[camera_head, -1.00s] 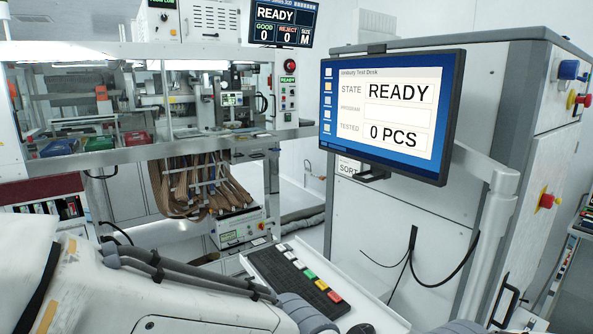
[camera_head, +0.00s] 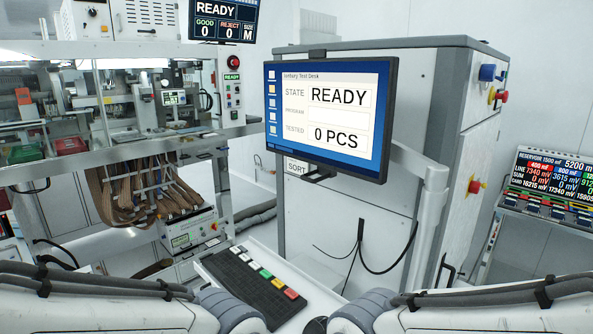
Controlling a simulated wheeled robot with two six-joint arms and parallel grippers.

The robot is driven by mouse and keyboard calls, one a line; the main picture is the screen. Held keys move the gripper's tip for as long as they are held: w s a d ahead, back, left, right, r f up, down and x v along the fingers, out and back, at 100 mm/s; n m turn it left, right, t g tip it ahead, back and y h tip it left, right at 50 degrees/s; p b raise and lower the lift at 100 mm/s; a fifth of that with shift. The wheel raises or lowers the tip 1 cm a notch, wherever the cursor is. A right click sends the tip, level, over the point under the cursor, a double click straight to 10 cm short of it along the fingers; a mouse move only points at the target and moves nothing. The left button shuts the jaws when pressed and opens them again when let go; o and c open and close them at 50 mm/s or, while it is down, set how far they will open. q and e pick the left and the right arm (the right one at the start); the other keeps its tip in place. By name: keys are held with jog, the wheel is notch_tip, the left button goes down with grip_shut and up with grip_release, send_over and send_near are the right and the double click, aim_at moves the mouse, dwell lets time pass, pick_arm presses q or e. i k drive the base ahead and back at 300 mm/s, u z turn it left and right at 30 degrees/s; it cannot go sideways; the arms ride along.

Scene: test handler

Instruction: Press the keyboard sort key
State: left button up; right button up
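The keyboard (camera_head: 240,285) is dark and lies on a white tray (camera_head: 320,296) below the monitor. Along its right edge runs a row of larger keys: several white ones, then a green key (camera_head: 266,274), a yellow key (camera_head: 278,283) and a red key (camera_head: 291,293). I cannot read any key label, so I cannot tell which is the sort key. The monitor (camera_head: 328,112) reads STATE READY and TESTED 0 PCS. A "SORT" label (camera_head: 296,167) is on the grey cabinet behind the monitor. My two arms come in at the bottom left and bottom right.
A grey cabinet (camera_head: 400,75) stands behind the monitor, with a support post (camera_head: 428,220) at right. The test handler (camera_head: 120,155) with its cable bundle is at left. A rack with a number display (camera_head: 555,175) is at far right. A dark round object (camera_head: 315,326) sits beside the keyboard.

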aim_at(235, 250)
jog(key=z, duration=0.05)
jog(key=k, duration=0.6)
jog(key=u, duration=0.8)
jog(key=i, duration=1.7)
jog(key=z, duration=0.7)
